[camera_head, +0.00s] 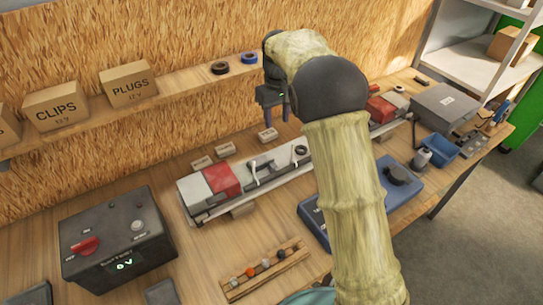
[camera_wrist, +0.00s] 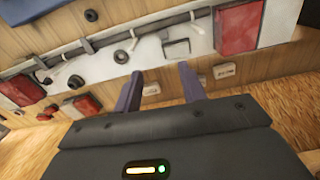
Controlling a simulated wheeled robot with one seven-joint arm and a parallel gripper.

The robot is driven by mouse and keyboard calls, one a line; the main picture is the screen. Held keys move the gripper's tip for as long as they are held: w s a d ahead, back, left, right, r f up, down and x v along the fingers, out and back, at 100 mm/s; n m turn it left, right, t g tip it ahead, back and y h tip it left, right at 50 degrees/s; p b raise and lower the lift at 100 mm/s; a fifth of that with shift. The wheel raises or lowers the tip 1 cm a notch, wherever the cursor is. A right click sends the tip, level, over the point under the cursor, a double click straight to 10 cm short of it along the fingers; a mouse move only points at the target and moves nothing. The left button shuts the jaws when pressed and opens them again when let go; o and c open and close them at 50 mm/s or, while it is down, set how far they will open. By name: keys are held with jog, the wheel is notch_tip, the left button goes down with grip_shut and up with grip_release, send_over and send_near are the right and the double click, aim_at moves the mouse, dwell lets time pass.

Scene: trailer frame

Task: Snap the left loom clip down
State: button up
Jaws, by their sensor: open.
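The long grey trailer frame rail (camera_head: 270,170) lies along the bench, with a dark cable on it. The left loom clip (camera_head: 253,174) is a small white piece standing up beside the left red block; a white piece near the cable's end in the wrist view (camera_wrist: 194,20) appears to be the same clip. A second white piece (camera_wrist: 132,38) sits farther left along the cable there. My gripper (camera_head: 271,98) is open and empty, raised above the back of the bench behind the rail. Its two fingers (camera_wrist: 160,90) are apart and touch no clip. My arm hides the rail's middle in the head view.
A red block (camera_head: 222,178) is on the rail's left part. Small labelled boxes (camera_head: 267,134) lie behind the rail. A battery box (camera_head: 115,240) reading 0 V, a blue tray (camera_head: 402,186) and a wooden rack (camera_head: 265,268) stand in front. A shelf with cartons (camera_head: 130,84) runs along the wall.

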aim_at(272, 160)
jog(key=shift+w+a+r, duration=0.1)
jog(key=shift+w+a, duration=0.2)
jog(key=shift+a, duration=0.4)
notch_tip(272, 160, down, 17)
jog(key=p, duration=0.4)
jog(key=shift+f, duration=0.2)
jog(key=shift+c, duration=0.2)
grip_shut()
